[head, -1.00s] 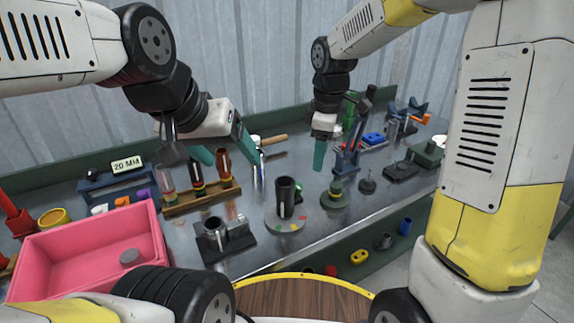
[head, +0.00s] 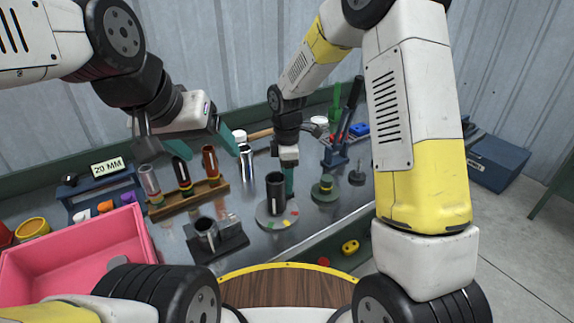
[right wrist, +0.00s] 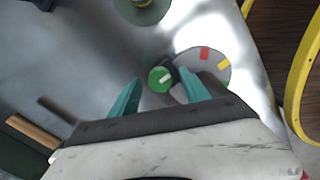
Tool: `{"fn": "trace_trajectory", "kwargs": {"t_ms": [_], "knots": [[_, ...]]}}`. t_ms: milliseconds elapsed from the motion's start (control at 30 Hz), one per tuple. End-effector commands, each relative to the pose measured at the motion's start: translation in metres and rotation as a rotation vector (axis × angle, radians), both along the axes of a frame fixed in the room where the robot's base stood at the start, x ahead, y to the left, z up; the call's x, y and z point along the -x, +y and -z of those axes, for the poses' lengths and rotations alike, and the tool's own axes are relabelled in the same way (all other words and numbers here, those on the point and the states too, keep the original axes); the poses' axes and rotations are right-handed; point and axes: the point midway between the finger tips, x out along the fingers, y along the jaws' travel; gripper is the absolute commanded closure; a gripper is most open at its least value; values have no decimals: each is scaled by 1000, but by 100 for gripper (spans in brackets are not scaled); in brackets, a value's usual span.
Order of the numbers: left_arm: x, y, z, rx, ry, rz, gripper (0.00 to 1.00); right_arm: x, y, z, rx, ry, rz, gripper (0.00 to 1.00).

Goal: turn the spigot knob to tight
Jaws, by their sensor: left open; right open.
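A black upright cylinder (head: 275,188) stands on a round grey plate (head: 266,221) with coloured marks. In the right wrist view a round green knob (right wrist: 156,85) with a white pointer line is beside the dark cylinder, next to the plate (right wrist: 213,57) with its red and yellow marks. The pointer slants to the upper right. My right gripper (right wrist: 160,76) is open, with the knob showing between its teal fingertips; I cannot tell whether they touch it. In the head view my right gripper (head: 289,180) is just right of the cylinder and the knob is hidden. My left gripper (head: 228,138) is open and empty.
A block with a metal cup (head: 206,232) stands front left of the plate. A wooden rack (head: 190,198) of tubes is behind it. A pink bin (head: 75,262) is at left. A green-based round part (head: 323,188) stands right of my right gripper.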

Motion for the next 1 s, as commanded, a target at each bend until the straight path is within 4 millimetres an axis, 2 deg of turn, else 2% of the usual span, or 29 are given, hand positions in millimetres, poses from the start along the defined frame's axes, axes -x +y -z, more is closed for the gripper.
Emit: {"fn": "trace_trajectory", "kwargs": {"t_ms": [233,267,500,533,767,1000], "knots": [[0,0,0,0,0,0,26,0,0,1,0,0,0,46],[0,0,0,0,0,0,26,0,0,1,0,0,0,50],[0,0,0,0,0,0,26,0,0,1,0,-1,1,97],[0,0,0,0,0,0,26,0,0,1,0,-1,1,100],[0,0,0,0,0,0,26,0,0,1,0,-1,13,100],[0,0,0,0,0,0,26,0,0,1,0,-1,107,100]]}}
